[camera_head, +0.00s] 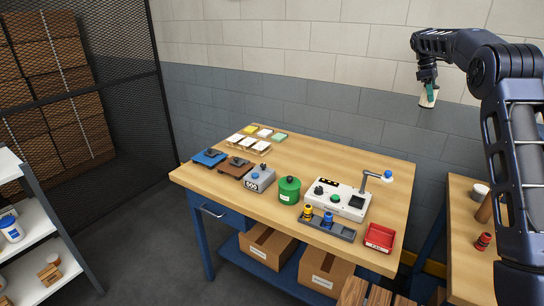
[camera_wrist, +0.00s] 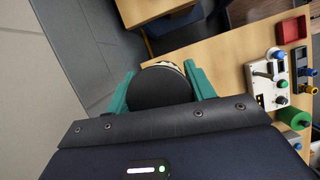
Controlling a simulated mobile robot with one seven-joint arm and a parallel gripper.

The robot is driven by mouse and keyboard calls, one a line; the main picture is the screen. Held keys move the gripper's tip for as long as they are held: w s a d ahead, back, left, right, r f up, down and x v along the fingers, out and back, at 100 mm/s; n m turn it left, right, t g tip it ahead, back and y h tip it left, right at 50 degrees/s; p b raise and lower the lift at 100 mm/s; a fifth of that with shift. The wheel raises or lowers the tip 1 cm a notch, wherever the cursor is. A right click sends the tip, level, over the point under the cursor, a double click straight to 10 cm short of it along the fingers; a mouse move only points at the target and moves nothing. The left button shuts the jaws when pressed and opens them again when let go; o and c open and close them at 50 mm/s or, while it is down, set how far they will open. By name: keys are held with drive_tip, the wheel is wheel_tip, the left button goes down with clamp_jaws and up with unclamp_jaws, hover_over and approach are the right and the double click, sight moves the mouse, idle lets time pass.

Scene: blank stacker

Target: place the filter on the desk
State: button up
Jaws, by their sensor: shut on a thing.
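My gripper (camera_head: 430,88) is raised at the upper right in the head view, in front of the wall and well above the desk. Its teal fingers are shut on the filter (camera_head: 427,99), a pale, short round piece that looks slightly tilted. In the wrist view the filter (camera_wrist: 160,86) shows a black round end with a light rim between the two fingers. The desk (camera_head: 340,157) has a wooden top and a blue frame. It also shows beyond the filter in the wrist view (camera_wrist: 226,72).
On the desk stand a white control unit (camera_head: 350,200), a green canister (camera_head: 289,190), a red tray (camera_head: 380,237) and a grey box (camera_head: 260,179). Small pads (camera_head: 265,132) lie at the back left. The back right is mostly clear. A second table (camera_head: 460,250) stands right.

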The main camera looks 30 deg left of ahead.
drive_tip(key=s+a+f+n+t+y, duration=0.2)
drive_tip(key=s+a+f+n, duration=0.4)
drive_tip(key=a, duration=1.2)
drive_tip(key=s+a+f+n+t+y, duration=0.1)
drive_tip(key=s+a+f+n+y, duration=0.15)
drive_tip(key=s+a+n, duration=1.05)
drive_tip(key=s+a+f+n+t+y, duration=0.15)
drive_tip(key=a+f+n, duration=0.3)
drive_tip(key=a, duration=1.75)
drive_tip(key=shift+m, duration=0.45)
wheel_tip(320, 180, down, 20)
drive_tip(key=shift+r, duration=0.25)
drive_tip(key=shift+f, duration=0.15)
drive_tip(key=o, duration=1)
drive_tip(key=v, duration=1.2)
drive_tip(key=shift+s+a, duration=0.15)
drive_tip(key=shift+s, duration=0.1)
